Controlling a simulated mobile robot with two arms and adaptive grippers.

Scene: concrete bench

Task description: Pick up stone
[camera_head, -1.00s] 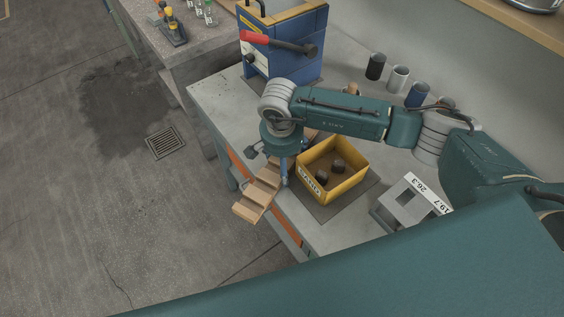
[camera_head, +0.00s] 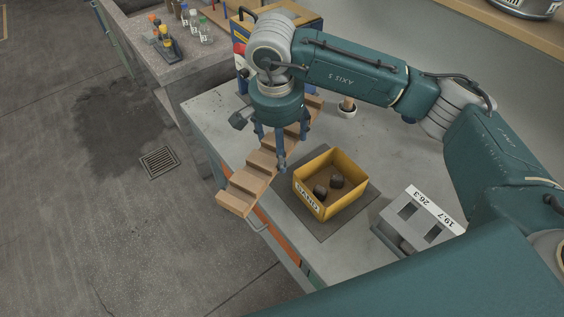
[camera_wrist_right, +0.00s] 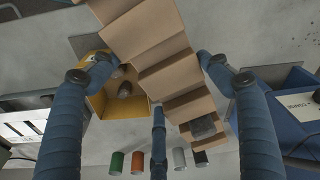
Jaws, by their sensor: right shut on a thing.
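Two dark stones lie in the yellow box: one (camera_head: 320,191) and, beside it, another (camera_head: 337,181). They also show at the left in the right wrist view (camera_wrist_right: 125,89). The yellow box (camera_head: 352,166) stands on a dark mat. My left gripper is not in view.
A grey device with number labels (camera_head: 427,212) stands right of the box. A blue cabinet (camera_head: 241,58) is behind my arm. A small pot (camera_head: 347,110) and, in the wrist view, several cylinders (camera_wrist_right: 138,161) stand on the bench. The bench's left edge is close to the steps.

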